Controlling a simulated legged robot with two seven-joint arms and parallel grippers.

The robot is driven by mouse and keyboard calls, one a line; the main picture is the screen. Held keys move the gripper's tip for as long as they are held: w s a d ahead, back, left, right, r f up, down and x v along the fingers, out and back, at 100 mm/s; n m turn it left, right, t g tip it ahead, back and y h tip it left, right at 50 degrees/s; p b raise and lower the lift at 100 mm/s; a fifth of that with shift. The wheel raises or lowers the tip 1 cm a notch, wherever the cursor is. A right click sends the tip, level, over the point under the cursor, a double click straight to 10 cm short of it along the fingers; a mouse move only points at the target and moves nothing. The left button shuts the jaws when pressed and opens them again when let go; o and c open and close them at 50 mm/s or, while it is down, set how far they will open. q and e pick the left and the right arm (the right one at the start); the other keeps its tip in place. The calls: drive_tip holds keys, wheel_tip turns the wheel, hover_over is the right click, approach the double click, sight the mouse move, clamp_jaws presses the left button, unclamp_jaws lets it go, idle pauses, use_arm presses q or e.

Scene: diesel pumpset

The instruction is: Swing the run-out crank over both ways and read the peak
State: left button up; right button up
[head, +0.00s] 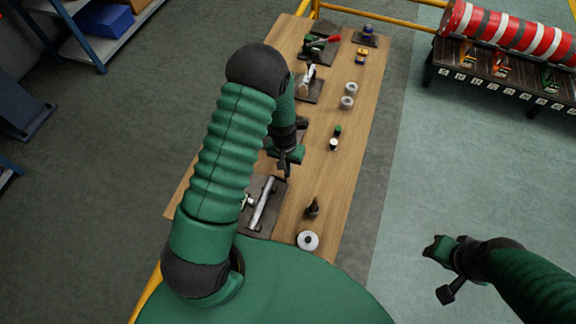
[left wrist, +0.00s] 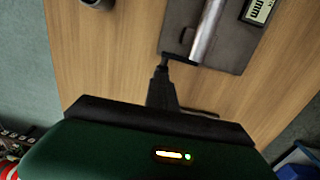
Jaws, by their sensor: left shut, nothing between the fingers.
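A silver shaft (head: 263,203) lies along a dark base plate (head: 279,194) on the wooden table. The shaft also shows in the left wrist view (left wrist: 207,30). A small readout marked "mm" (left wrist: 258,10) sits on the plate's corner there; its figures are cut off. My left gripper (head: 285,172) is shut and empty, with its tips (left wrist: 164,60) by the plate's edge near the shaft's end. I cannot tell whether they touch anything. No crank handle is clearly distinguishable. My right gripper (head: 446,282) hangs off to the table's right; its finger state is unclear.
Other fixtures stand farther along the table (head: 345,185), including one with a red handle (head: 333,38). A dark bottle-like item (head: 312,208) and a white round piece (head: 308,241) are near. The right-hand floor is clear.

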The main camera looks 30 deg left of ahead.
use_arm(q)
drive_tip(key=o, duration=0.5)
drive_tip(key=shift+a, duration=0.25)
drive_tip(key=shift+c, duration=0.2)
drive_tip(key=o, duration=0.4)
drive_tip(key=shift+d, duration=0.2)
use_arm(e)
drive_tip(key=shift+a, duration=0.15)
use_arm(q)
drive_tip(key=shift+r, duration=0.3)
drive_tip(key=r+b, duration=0.1)
drive_tip(key=r, duration=0.9)
drive_tip(key=a+r+b, duration=0.1)
drive_tip(key=r, duration=0.5)
drive_tip(key=shift+r+b, duration=0.1)
drive_tip(key=shift+b, duration=0.2)
use_arm(e)
drive_tip(key=shift+s+x, duration=0.25)
drive_tip(key=shift+x, duration=0.95)
drive_tip(key=shift+f, duration=0.1)
